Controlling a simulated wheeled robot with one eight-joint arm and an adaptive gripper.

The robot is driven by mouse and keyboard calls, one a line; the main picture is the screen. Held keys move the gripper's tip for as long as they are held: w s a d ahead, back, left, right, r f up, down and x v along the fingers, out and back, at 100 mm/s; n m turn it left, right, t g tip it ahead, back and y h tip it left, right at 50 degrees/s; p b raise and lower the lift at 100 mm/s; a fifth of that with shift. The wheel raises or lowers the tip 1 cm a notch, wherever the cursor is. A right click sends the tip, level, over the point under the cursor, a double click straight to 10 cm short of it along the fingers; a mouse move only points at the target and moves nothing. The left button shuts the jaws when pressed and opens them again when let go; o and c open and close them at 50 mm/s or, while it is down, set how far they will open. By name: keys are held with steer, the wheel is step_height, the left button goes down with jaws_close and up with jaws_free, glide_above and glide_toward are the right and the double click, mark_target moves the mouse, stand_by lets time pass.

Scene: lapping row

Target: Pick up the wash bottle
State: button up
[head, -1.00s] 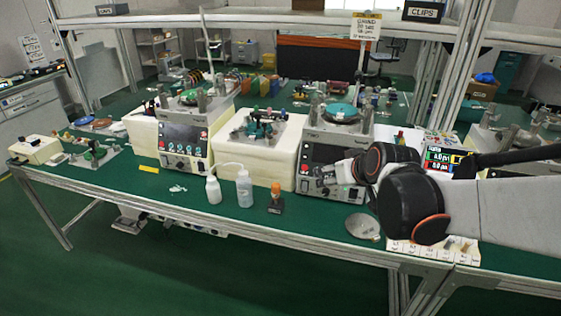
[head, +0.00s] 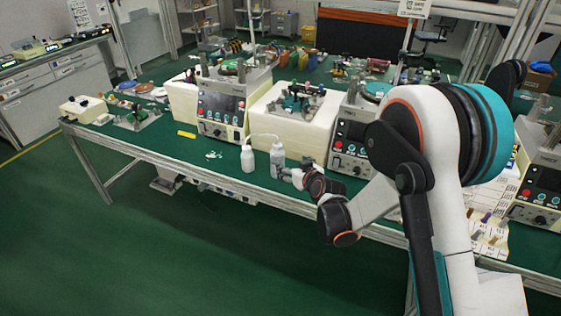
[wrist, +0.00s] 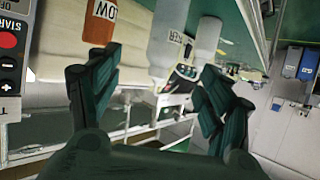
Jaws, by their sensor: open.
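The wash bottle (head: 278,161) is a translucent grey-white squeeze bottle with a thin bent spout pointing left. It stands upright on the green bench near its front edge. A plain white bottle (head: 248,160) stands just left of it. My gripper (head: 288,174) is just right of and in front of the wash bottle, partly covering its lower side in the head view.
Beside the left finger in the wrist view is an orange object with a white label (wrist: 100,20). Lapping machines (head: 222,112) and a cream box (head: 293,115) stand behind the bottles. A yellow block (head: 186,134) lies left. The floor in front is clear.

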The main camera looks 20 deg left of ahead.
mark_target(278, 158)
steer(key=x, duration=0.3)
steer(key=s+b+x, duration=0.1)
steer(key=x, duration=0.2)
steer(key=f+b+x, duration=0.1)
steer(key=x, duration=0.2)
steer(key=shift+a+f, duration=0.15)
steer(key=shift+a, duration=0.45)
steer(key=shift+w+r+b+x, duration=0.1)
steer(key=shift+b+x, duration=0.25)
steer(key=shift+x, duration=0.6)
steer(key=shift+w+r+b+x, duration=0.15)
steer(key=shift+b+x, duration=0.25)
steer(key=shift+x, duration=0.5)
steer(key=shift+w+r+b+x, duration=0.1)
steer(key=shift+b+x, duration=0.25)
steer(key=shift+x, duration=0.6)
steer(key=shift+d+r, duration=0.1)
steer(key=shift+d, duration=0.1)
steer(key=c, duration=1.4)
